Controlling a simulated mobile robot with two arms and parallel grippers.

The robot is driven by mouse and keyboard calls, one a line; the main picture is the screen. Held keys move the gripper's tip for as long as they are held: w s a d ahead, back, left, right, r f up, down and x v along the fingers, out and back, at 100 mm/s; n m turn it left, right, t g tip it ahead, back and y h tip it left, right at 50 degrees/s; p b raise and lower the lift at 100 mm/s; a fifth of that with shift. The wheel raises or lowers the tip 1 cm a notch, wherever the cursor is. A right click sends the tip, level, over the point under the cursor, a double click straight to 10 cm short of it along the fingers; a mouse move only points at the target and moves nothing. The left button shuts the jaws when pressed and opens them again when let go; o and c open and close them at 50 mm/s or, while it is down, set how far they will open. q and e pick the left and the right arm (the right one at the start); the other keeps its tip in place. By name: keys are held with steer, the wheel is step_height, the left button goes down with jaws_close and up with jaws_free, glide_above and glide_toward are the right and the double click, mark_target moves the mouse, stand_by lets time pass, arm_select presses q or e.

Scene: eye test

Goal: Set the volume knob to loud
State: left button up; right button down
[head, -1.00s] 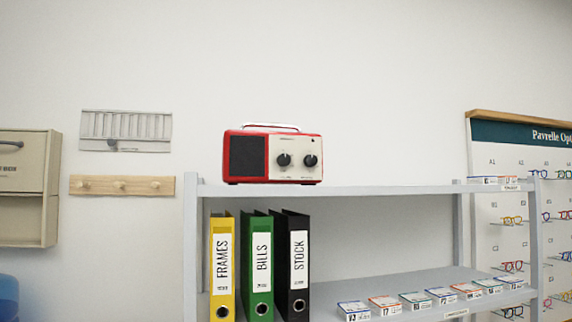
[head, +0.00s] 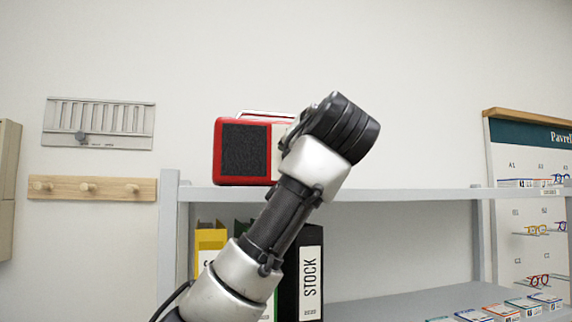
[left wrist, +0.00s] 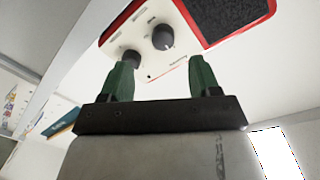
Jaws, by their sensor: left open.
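A red radio (head: 245,150) with a dark speaker grille stands on the shelf top. My left arm covers its pale knob panel in the head view. The left wrist view shows the panel (left wrist: 178,72) tilted, with two dark knobs. One knob (left wrist: 162,37) is nearer the grille and has a pale pointer mark; the other knob (left wrist: 130,56) is partly behind a fingertip. The small labels are too blurred to tell which knob is volume. My left gripper (left wrist: 161,72) is open, its green fingers apart and pointing at the panel, with nothing visibly held. My right gripper is not in view.
The grey shelf (head: 410,194) holds binders below, including a black one (head: 311,270), partly behind my arm. Small boxes (head: 500,311) lie on the lower shelf. A peg rail (head: 107,188) and a slider panel (head: 98,124) hang on the left wall. Space above the radio is clear.

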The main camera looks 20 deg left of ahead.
arm_select(q)
steer(key=p+x, duration=0.1)
steer(key=x, duration=0.1)
steer(key=p+x, duration=0.2)
steer(key=r+p+x, duration=0.1)
steer(key=x, duration=0.2)
steer(key=shift+s, duration=0.1)
steer(key=shift+p+x, duration=0.6)
steer(key=shift+x, duration=0.2)
steer(key=shift+d, duration=0.1)
steer(key=shift+f, duration=0.1)
steer(key=shift+c, duration=0.8)
steer(key=c, duration=0.5)
steer(key=shift+c, duration=1.3)
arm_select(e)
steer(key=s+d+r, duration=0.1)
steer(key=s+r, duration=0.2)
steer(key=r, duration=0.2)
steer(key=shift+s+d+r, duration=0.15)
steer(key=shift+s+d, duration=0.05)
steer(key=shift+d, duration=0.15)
